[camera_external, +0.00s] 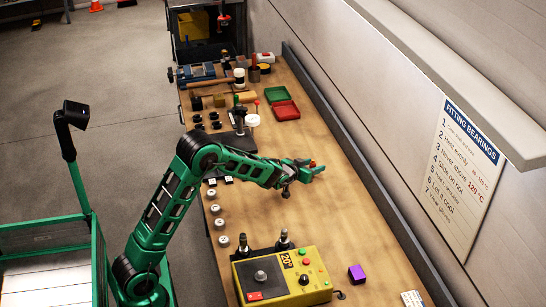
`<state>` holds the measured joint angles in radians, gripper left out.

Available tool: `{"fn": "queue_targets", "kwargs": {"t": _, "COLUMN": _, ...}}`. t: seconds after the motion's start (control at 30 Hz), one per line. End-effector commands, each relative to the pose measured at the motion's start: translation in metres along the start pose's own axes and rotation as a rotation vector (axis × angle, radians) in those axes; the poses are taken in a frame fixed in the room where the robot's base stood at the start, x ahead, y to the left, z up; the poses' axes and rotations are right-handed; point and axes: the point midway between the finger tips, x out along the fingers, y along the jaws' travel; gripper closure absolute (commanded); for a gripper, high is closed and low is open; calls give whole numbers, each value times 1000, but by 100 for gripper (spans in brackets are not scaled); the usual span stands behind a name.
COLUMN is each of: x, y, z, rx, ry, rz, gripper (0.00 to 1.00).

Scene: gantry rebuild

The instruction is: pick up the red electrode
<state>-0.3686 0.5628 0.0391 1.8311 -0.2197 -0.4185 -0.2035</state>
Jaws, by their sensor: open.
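My gripper (309,169) hangs over the middle of the wooden bench, and its jaws are open. A small red patch shows at its tip; I cannot tell whether this is part of the gripper or a thing behind it. No red electrode can be picked out with certainty. A thin upright piece with a red top (256,103) stands by a white round piece (252,120), well beyond the gripper. Two dark upright posts with pale parts, one on the left (243,245) and one on the right (284,240), stand at the yellow box's far edge.
The yellow box (316,272) with knobs and buttons sits on the near bench (360,231), with a purple cube (357,274) right of it. Red (285,110) and green (276,94) trays lie farther back. Several small round pieces line the left edge. The bench right of the gripper is clear.

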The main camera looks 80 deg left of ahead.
Motion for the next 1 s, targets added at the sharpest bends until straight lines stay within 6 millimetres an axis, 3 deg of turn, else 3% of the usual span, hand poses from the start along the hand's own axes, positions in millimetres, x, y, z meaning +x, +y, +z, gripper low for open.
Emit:
{"fn": "queue_targets", "kwargs": {"t": 0.17, "x": 0, "y": 0, "z": 0, "rx": 0, "ry": 0, "rz": 0, "gripper": 57}}
{"fn": "queue_targets", "kwargs": {"t": 0.37, "x": 0, "y": 0, "z": 0, "rx": 0, "ry": 0, "rz": 0, "gripper": 100}}
{"fn": "queue_targets", "kwargs": {"t": 0.77, "x": -2, "y": 0, "z": -5, "rx": 0, "ry": 2, "rz": 0, "gripper": 100}}
{"fn": "queue_targets", "kwargs": {"t": 1.0, "x": -12, "y": 0, "z": -31, "rx": -1, "ry": 4, "rz": 0, "gripper": 100}}
